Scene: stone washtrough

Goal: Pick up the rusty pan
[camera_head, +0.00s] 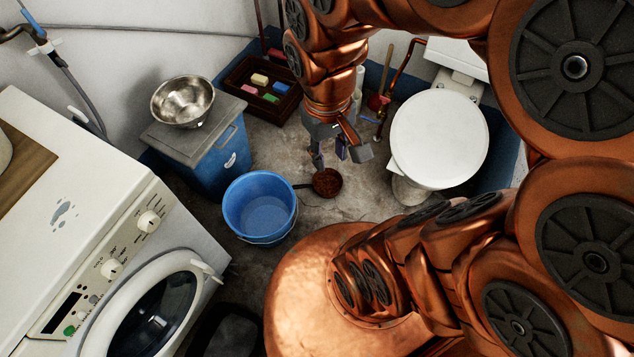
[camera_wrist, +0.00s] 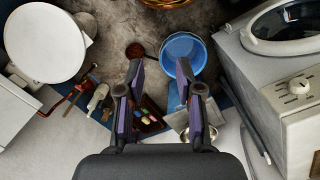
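The rusty pan (camera_head: 327,182) is a small round brown pan on the grey floor, between the blue bucket and the toilet. Its dark handle points left toward the bucket. In the wrist view the pan (camera_wrist: 135,50) shows beyond the left finger, beside the bucket. My gripper (camera_head: 340,160) hangs above the floor, close to the pan in the head view. In the wrist view my gripper (camera_wrist: 165,100) has its two fingers wide apart with nothing between them. Its height above the pan is hard to tell.
The blue bucket (camera_head: 260,205) stands left of the pan and the white toilet (camera_head: 438,140) right of it. A blue cabinet (camera_head: 215,155) carries a metal bowl (camera_head: 182,101). A dark tray (camera_head: 238,77) with coloured blocks lies behind. A washing machine (camera_head: 120,240) fills the left.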

